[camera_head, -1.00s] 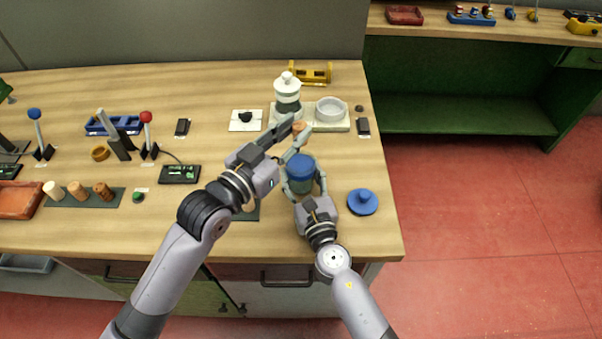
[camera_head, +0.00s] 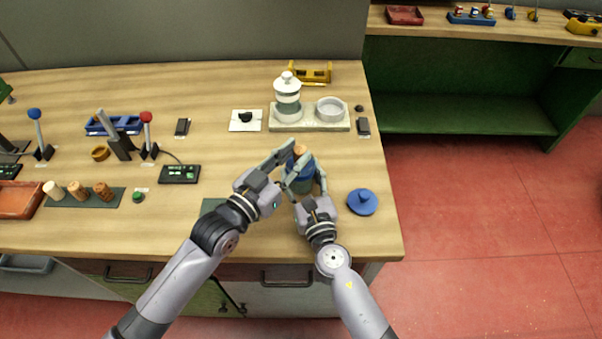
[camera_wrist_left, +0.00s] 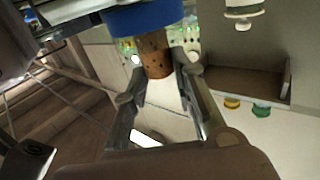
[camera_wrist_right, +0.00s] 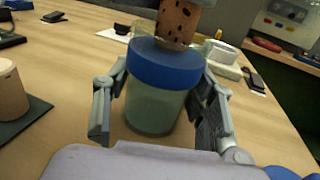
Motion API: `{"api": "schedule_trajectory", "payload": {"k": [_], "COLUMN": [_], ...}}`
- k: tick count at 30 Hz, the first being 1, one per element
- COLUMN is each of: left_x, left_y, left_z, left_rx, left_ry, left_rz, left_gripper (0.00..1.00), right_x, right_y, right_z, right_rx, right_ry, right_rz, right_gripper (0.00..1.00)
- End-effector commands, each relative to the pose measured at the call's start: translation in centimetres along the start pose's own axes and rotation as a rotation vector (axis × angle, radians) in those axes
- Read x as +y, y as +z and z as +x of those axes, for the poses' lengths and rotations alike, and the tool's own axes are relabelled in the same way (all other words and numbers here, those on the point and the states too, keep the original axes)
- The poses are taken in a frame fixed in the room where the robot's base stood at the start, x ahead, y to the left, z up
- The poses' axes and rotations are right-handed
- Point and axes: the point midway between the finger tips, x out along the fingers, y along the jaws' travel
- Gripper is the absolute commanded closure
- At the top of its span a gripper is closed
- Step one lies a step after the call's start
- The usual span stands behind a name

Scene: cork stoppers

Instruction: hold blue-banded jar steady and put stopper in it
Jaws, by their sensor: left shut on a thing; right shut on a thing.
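The blue-banded jar (camera_head: 303,185) stands upright on the bench. It has a wide blue band (camera_wrist_right: 165,65) over a grey-green body (camera_wrist_right: 155,108). My right gripper (camera_wrist_right: 160,100) is shut on the jar, one finger on each side. My left gripper (camera_head: 293,158) is shut on a speckled brown cork stopper (camera_wrist_right: 178,22), right above the jar. The stopper also shows in the left wrist view (camera_wrist_left: 153,56), against the blue band (camera_wrist_left: 145,18). Its lower end meets the jar's top; I cannot tell how deep it sits, as the mouth is hidden.
Three other stoppers (camera_head: 78,191) stand on a dark mat at the left. A blue knobbed lid (camera_head: 362,202) lies right of the jar. A white jar (camera_head: 287,95) and a white dish (camera_head: 331,109) stand on a pale tray behind.

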Motion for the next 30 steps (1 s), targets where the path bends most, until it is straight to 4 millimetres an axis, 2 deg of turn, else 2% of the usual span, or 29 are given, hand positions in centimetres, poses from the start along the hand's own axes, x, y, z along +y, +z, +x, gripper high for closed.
{"api": "schedule_trajectory", "payload": {"k": [12,21,22,30], "left_x": [0.0,0.1,0.1,0.1], "left_y": [3.1,3.6,3.6,3.7], "left_z": [-0.1,-0.2,-0.2,-0.2], "left_rx": [-0.011,-0.02,-0.02,-0.02], "left_ry": [0.0,0.002,0.002,0.002], "left_rz": [-0.001,-0.004,-0.004,-0.004], "left_gripper": [0.86,0.86,0.74,0.56], "right_x": [0.1,0.2,0.2,0.2], "right_y": [0.0,0.1,0.1,0.1], "right_z": [0.0,0.0,0.0,0.0], "right_rx": [0.0,-0.002,-0.003,-0.004], "right_ry": [0.001,0.004,0.004,0.005], "right_rz": [0.0,0.001,0.001,0.003], "right_gripper": [0.88,0.88,0.88,0.88]}}
